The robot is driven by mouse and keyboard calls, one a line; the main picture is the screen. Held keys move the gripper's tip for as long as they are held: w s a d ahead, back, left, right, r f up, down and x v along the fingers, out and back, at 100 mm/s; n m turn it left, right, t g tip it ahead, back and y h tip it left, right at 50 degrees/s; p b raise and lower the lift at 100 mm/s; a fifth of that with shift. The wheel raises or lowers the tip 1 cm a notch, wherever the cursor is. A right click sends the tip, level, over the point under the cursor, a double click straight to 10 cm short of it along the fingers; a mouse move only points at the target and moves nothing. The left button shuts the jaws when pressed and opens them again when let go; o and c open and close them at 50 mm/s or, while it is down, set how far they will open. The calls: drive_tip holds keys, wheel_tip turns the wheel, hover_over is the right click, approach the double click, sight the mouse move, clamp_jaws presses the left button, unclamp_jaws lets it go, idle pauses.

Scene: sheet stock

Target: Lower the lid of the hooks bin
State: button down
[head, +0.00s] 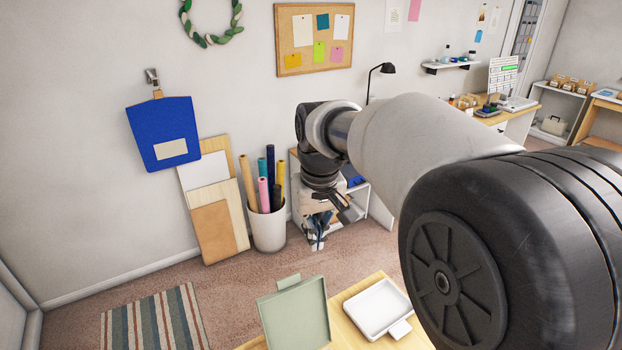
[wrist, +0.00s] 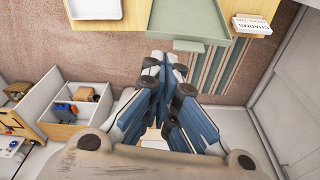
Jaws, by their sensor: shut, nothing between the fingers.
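A pale green lid (head: 295,315) with a tab on its top edge stands raised at the wooden table in the head view. It also shows at the top of the wrist view (wrist: 190,20), its tab facing my gripper. I see no hooks label, so I cannot tell for sure that this is the hooks bin's lid; the bin body under it is hidden. My gripper (head: 318,238) is shut and empty, pointing down beyond the table and apart from the lid. Its blue-grey fingers (wrist: 163,75) meet in the middle of the wrist view.
A white shallow tray-like piece (head: 378,308) with a tab lies right of the green lid. A white card (wrist: 252,25), apparently reading CHAINS, is on the table. A bin of rolled sheets (head: 268,228), leaning boards (head: 213,215) and a low shelf stand near my arm.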

drive_tip(key=w+a+f+n+p, duration=0.2)
drive_tip(key=w+a+f+p, duration=0.15)
drive_tip(key=a, duration=0.55)
wheel_tip(320, 180, down, 9)
drive_tip(key=s+d, duration=0.1)
drive_tip(key=shift+s+d+f+g, duration=0.15)
drive_tip(key=shift+d+g, duration=0.05)
drive_tip(key=shift+g, duration=0.2)
drive_tip(key=shift+b, duration=0.35)
